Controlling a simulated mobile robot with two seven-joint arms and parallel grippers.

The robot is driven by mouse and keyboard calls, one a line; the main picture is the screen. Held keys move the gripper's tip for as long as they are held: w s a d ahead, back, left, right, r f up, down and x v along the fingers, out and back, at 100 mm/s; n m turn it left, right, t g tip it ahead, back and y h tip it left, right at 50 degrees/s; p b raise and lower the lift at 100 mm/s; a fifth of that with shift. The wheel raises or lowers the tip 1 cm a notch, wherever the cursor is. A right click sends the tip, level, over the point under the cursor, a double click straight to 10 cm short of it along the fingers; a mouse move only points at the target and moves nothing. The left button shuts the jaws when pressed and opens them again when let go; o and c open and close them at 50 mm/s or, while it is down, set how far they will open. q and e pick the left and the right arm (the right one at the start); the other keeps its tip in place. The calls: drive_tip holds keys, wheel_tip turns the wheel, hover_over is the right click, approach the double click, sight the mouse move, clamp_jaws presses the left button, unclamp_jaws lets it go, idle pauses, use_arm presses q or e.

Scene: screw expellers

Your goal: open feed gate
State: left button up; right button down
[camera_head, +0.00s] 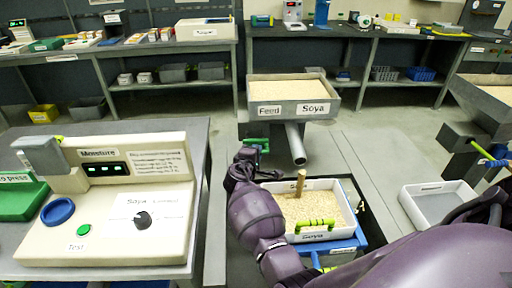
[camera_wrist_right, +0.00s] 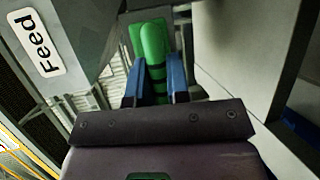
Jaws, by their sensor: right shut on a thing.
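The feed hopper (camera_head: 268,110), labelled "Feed" and "Soya", stands at mid-picture, filled with pale grain. The green feed gate handle (camera_head: 254,141) sits under its front left side. It shows large in the right wrist view (camera_wrist_right: 153,48), between the two blue fingers of my right gripper (camera_wrist_right: 155,85). My right gripper is shut on this handle. In the head view my purple right arm reaches up from the lower right, and the gripper (camera_head: 256,149) is small and partly hidden at the handle. My left gripper is not in view.
A grey chute (camera_head: 295,144) slopes down beside the handle. Below, a white Soya bin (camera_head: 345,212) with grain, a wooden stick and a green handle stands close to my arm. A moisture meter (camera_head: 120,235) is on the left table.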

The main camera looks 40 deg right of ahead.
drive_tip(key=c, duration=1.1)
unclamp_jaws()
